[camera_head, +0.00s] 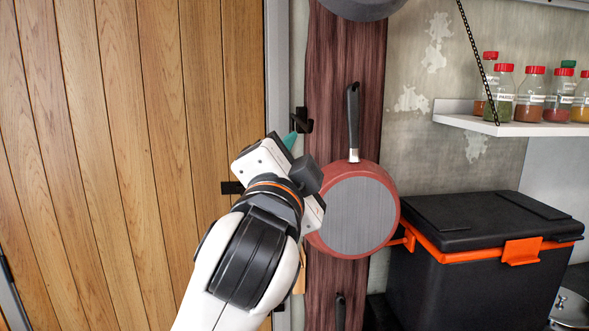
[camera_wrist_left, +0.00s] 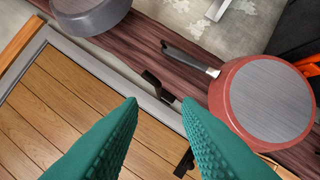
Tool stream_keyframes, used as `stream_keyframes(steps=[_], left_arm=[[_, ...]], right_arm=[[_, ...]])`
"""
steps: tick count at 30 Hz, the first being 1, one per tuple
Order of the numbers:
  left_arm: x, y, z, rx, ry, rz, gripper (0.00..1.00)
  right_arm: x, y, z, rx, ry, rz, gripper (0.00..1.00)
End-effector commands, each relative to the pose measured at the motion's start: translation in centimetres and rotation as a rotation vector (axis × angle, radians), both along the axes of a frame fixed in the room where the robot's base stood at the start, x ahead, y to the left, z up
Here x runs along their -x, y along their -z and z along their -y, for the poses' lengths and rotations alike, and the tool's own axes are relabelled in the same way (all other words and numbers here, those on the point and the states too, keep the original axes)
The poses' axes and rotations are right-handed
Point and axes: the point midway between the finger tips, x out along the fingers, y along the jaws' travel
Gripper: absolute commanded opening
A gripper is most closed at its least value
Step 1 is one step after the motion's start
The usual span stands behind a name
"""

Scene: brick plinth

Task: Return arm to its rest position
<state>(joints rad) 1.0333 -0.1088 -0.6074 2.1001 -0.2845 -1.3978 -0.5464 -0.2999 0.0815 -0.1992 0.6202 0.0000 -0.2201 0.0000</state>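My left arm (camera_head: 245,255), white and black with an orange ring, comes up from the bottom of the head view. My left gripper (camera_head: 291,140) is raised toward the wall beside the wooden door, left of a red pan; only a bit of teal finger shows there. In the left wrist view my left gripper (camera_wrist_left: 161,102) has two teal fingers apart with nothing between them. A black hook (camera_wrist_left: 158,86) appears just beyond the fingertips; I cannot tell whether they touch it. My right arm and gripper are not in view.
The red pan (camera_head: 352,215) hangs on a dark wooden board (camera_head: 345,70), close to my wrist. The wooden door (camera_head: 120,150) fills the left. A black cooler (camera_head: 470,275) with orange latches stands at right, below a shelf (camera_head: 480,123) of spice jars.

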Motion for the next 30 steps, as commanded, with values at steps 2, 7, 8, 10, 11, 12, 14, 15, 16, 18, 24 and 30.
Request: stream_keyframes(steps=[2,7,8,10,11,12,14,15,16,18,24,30], left_arm=[[0.5,0.2,-0.1,0.000,0.000,0.000,0.31],[0.8,0.2,-0.2,0.000,0.000,0.000,0.31],[0.8,0.2,-0.2,0.000,0.000,0.000,0.31],[0.7,0.2,-0.2,0.000,0.000,0.000,0.31],[0.7,0.2,-0.2,0.000,0.000,0.000,0.31],[0.7,0.2,-0.2,0.000,0.000,-0.001,0.31],[0.3,0.5,-0.2,0.000,-0.002,-0.011,0.31],[-0.2,1.1,-0.2,0.002,-0.004,-0.025,0.31],[-0.9,1.7,-0.2,0.004,-0.006,-0.040,0.31],[-3.0,4.0,-0.3,0.012,-0.011,-0.094,0.31],[-10.6,16.3,-1.2,0.060,-0.034,-0.334,0.31],[-14.5,31.2,-3.0,0.123,-0.064,-0.567,0.31]], right_arm=[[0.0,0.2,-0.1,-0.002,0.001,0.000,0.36],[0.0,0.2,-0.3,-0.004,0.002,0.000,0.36],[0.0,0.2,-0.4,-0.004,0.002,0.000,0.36],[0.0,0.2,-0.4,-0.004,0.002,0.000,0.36],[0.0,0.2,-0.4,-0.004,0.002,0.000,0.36],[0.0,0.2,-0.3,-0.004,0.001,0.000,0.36],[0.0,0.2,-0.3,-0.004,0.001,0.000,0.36],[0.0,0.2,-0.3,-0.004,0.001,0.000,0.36],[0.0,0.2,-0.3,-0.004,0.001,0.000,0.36],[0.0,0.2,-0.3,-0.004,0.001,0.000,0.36],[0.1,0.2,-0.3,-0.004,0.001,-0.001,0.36],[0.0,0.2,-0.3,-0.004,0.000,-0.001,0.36]])
